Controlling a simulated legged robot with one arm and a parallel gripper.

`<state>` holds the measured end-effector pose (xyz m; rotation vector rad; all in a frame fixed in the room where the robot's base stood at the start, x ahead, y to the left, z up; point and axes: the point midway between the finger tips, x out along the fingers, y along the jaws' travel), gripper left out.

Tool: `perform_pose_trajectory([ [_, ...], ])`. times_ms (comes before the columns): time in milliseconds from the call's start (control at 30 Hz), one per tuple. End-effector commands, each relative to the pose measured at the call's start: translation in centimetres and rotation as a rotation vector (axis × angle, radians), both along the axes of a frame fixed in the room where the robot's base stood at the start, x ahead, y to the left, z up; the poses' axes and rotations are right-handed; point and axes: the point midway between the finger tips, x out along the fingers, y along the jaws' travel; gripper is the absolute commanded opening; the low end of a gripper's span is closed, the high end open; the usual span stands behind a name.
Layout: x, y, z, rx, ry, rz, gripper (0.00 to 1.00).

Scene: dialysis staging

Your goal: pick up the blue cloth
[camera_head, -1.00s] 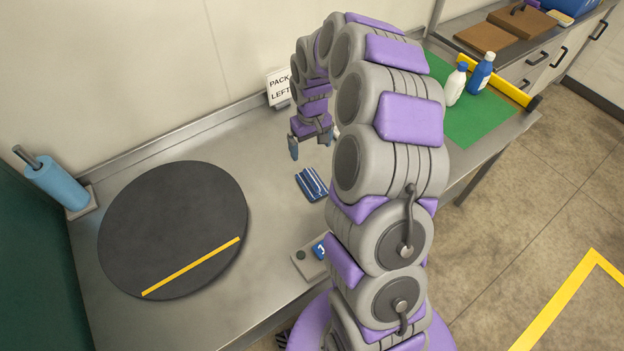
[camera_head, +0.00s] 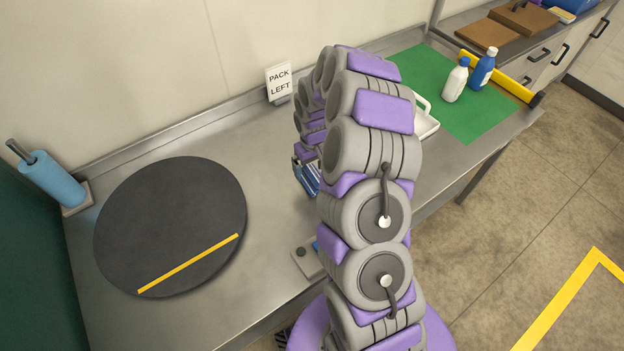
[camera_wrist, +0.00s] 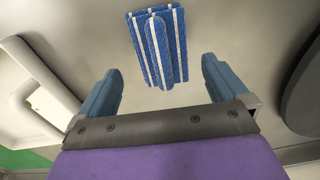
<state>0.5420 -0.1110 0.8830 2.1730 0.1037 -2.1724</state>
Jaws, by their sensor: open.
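The blue cloth (camera_head: 310,183) is folded, with white stripes, and lies on the metal bench. My arm partly hides it in the head view. In the wrist view the whole cloth (camera_wrist: 157,47) shows near the top middle, lying flat with a narrower fold on top. My gripper (camera_wrist: 160,74) is open, its two blue-grey fingers apart and nothing between them. The cloth appears beyond the fingertips, roughly centred between them, and not touching them in this view. My arm mostly hides the gripper in the head view.
A dark round turntable (camera_head: 150,220) with a yellow line lies left of the cloth. A white tray (camera_head: 428,127) stands behind my arm, near a green mat (camera_head: 480,122) with white (camera_head: 456,80) and blue (camera_head: 483,68) bottles. A small control box (camera_head: 304,256) sits nearer the front edge.

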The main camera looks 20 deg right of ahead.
Motion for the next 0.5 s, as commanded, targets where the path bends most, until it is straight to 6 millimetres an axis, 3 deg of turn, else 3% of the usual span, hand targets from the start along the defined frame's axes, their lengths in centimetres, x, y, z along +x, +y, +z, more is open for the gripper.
perform_pose_trajectory([
  [333,-0.6,0.1,-4.4,0.001,0.004,-0.001,1.00],
  [500,-0.6,0.1,-5.2,0.000,0.000,0.000,1.00],
])
